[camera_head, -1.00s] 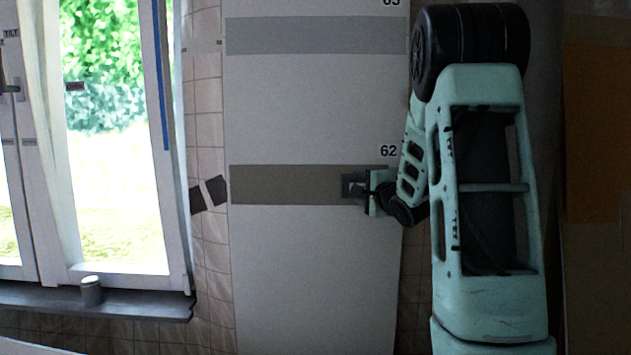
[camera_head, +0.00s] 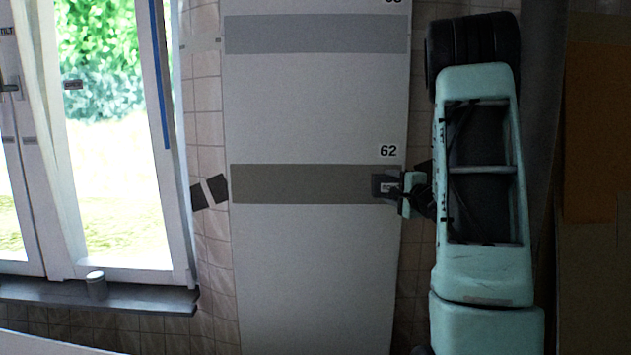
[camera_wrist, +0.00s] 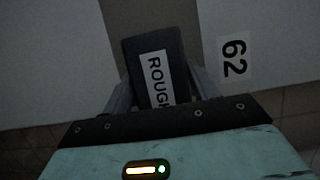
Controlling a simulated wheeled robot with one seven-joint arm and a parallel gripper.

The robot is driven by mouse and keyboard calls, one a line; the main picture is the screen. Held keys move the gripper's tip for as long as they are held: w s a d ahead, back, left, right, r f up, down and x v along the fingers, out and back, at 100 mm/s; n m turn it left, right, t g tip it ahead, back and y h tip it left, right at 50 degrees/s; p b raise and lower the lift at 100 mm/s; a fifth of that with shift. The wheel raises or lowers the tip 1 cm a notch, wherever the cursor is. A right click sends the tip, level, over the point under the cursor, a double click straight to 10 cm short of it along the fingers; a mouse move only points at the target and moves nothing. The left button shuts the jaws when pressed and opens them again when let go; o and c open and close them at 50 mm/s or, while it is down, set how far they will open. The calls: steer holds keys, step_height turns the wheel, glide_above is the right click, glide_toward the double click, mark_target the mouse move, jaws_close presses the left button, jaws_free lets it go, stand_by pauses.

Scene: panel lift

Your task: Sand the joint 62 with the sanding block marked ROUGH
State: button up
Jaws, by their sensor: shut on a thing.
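The joint 62 (camera_head: 300,184) is a brown-grey horizontal band across the white panel, with the number 62 above its right end. It also shows in the wrist view (camera_wrist: 150,16), beside the printed 62. My gripper (camera_head: 396,187) is shut on the dark sanding block (camera_head: 380,184), at the band's right end near the panel's right edge. In the wrist view the block (camera_wrist: 150,48) carries a white ROUGH label and sits between the fingers of my gripper (camera_wrist: 160,90). The block overlaps the band; whether it touches the surface I cannot tell.
A grey band (camera_head: 315,34) crosses the panel higher up, its number cut off by the picture edge. A window (camera_head: 110,140) with a sill (camera_head: 140,301) and a small can (camera_head: 96,285) is at left. Two dark patches (camera_head: 207,190) are on the tiles between.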

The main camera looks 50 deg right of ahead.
mark_target(374, 188)
steer(key=s+d+p, duration=0.1)
steer(key=s, duration=0.1)
steer(key=s+d+p, duration=0.1)
steer(key=d, duration=0.1)
steer(key=shift+s+d+r, duration=0.15)
steer(key=shift+s, duration=0.25)
steer(key=shift+w+a+p, duration=0.55)
steer(key=shift+w+a, duration=0.35)
steer(key=shift+w, duration=0.15)
steer(key=shift+w+a+p, duration=0.5)
steer(key=shift+w+a, duration=0.35)
steer(key=shift+w, duration=0.2)
steer(key=shift+w+a, duration=1.7)
steer(key=shift+w, duration=0.15)
steer(key=shift+w+a, duration=0.85)
steer(key=shift+w, duration=0.25)
steer(key=shift+w+a, duration=0.85)
steer(key=shift+w, duration=0.2)
steer(key=shift+w+a+b, duration=0.15)
steer(key=shift+w+a, duration=1.75)
steer(key=shift+w, duration=0.3)
steer(key=shift+w+a+b, duration=0.15)
steer(key=shift+w+a, duration=1.75)
steer(key=shift+w, duration=0.25)
steer(key=shift+w+a+b, duration=0.15)
steer(key=shift+w+a, duration=1.75)
steer(key=shift+w, duration=0.3)
steer(key=w+a, duration=1.1)
steer(key=w, duration=0.2)
steer(key=shift+w, duration=0.2)
